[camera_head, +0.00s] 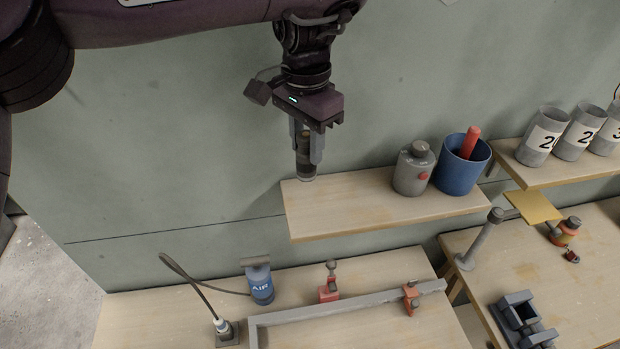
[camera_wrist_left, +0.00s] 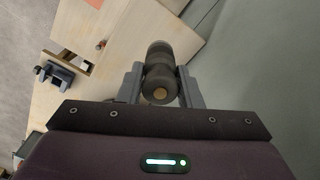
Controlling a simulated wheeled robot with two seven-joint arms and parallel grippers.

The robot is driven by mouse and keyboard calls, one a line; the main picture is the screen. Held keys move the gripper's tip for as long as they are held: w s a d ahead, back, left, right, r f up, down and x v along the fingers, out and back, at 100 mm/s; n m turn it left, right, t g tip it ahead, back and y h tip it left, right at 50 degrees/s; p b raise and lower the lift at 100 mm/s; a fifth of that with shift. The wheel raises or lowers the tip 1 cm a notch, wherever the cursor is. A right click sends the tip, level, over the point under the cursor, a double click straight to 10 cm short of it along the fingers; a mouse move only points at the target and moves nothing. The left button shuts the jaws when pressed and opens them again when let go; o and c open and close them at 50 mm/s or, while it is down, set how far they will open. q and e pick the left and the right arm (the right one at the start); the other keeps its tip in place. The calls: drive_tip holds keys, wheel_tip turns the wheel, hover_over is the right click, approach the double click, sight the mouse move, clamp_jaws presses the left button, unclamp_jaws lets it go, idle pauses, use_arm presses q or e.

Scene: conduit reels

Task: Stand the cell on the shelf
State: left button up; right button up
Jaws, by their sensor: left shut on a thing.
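The cell (camera_head: 305,163) is a dark cylinder with a grey band. My left gripper (camera_head: 307,150) is shut on it and holds it about upright at the left end of the shelf (camera_head: 345,210). In the left wrist view the cell (camera_wrist_left: 160,72) sits between the two fingers of my left gripper (camera_wrist_left: 160,88), with a brass-coloured disc on its near end. I cannot tell whether the cell's lower end touches the shelf or hangs just above or behind it. My right gripper does not show.
A grey canister with a red button (camera_head: 413,170) and a blue cup (camera_head: 461,168) holding a red thing stand on the shelf's right half. The shelf's left half is clear. Below are a bench with an AIR bottle (camera_head: 260,283) and a grey frame (camera_head: 340,304). Numbered cups (camera_head: 541,137) stand right.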

sight(307, 176)
use_arm(q)
wheel_tip(307, 176, down, 3)
drive_tip(key=shift+w+d, duration=0.1)
drive_tip(key=f, duration=0.3)
drive_tip(key=shift+s+f, duration=0.2)
drive_tip(key=shift+f, duration=0.1)
drive_tip(key=shift+w+f, duration=0.2)
drive_tip(key=shift+f, duration=0.25)
drive_tip(key=shift+s, duration=0.15)
drive_tip(key=o, duration=1)
drive_tip(key=shift+f, duration=0.15)
wheel_tip(307, 176, up, 12)
drive_tip(key=shift+r+p, duration=0.2)
drive_tip(key=shift+p, duration=0.15)
